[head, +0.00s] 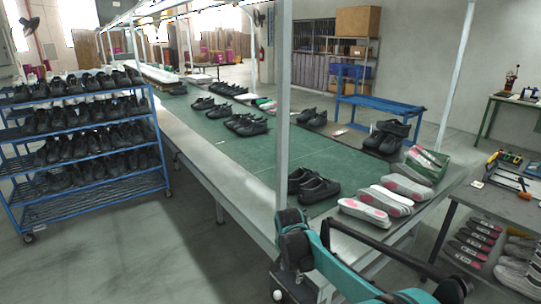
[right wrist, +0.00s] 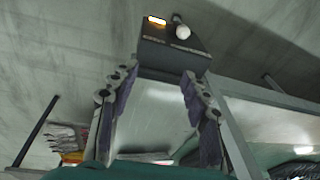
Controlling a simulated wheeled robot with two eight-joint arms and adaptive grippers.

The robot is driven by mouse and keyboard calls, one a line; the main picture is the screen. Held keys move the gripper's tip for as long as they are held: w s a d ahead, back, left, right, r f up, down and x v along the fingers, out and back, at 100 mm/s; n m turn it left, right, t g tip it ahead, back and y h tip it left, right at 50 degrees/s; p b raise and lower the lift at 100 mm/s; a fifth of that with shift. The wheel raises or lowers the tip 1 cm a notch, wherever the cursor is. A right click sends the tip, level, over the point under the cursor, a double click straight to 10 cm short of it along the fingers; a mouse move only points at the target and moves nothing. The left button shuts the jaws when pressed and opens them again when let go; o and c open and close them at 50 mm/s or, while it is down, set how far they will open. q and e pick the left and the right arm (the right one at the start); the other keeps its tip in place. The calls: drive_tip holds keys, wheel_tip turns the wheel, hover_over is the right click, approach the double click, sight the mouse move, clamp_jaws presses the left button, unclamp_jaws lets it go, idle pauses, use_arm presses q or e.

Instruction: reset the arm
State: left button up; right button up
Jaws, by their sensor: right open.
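My right arm (head: 345,268), teal and black, reaches in from the lower right of the head view, in front of the near end of the shoe line table. I cannot make out its fingers clearly there. In the right wrist view my right gripper (right wrist: 160,72) is open, its two fingers spread apart with nothing between them. Beyond the fingertips is a dark box (right wrist: 172,52) with a small orange light and a white knob; I cannot tell whether it touches them. My left arm and left gripper are not in view.
The long table (head: 240,150) with a green top carries several dark shoes and pale pink-marked soles. A blue shoe rack (head: 90,190) stands left, a blue bench (head: 380,105) behind. A grey side table (head: 500,205) holds insoles and tools. Floor between rack and table is clear.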

drive_tip(key=s+d+r+n+t, duration=0.1)
drive_tip(key=s+d+r+n, duration=0.2)
drive_tip(key=s+d+r, duration=0.35)
drive_tip(key=s+d+n+t, duration=0.2)
drive_tip(key=s+n, duration=0.1)
drive_tip(key=s, duration=0.8)
drive_tip(key=s+d+n+t, duration=0.1)
drive_tip(key=s+d+n, duration=0.1)
drive_tip(key=s, duration=0.8)
drive_tip(key=shift+s+d+f+n+t+y, duration=0.3)
drive_tip(key=shift+s+f+n+t+y, duration=0.1)
drive_tip(key=shift+n, duration=0.4)
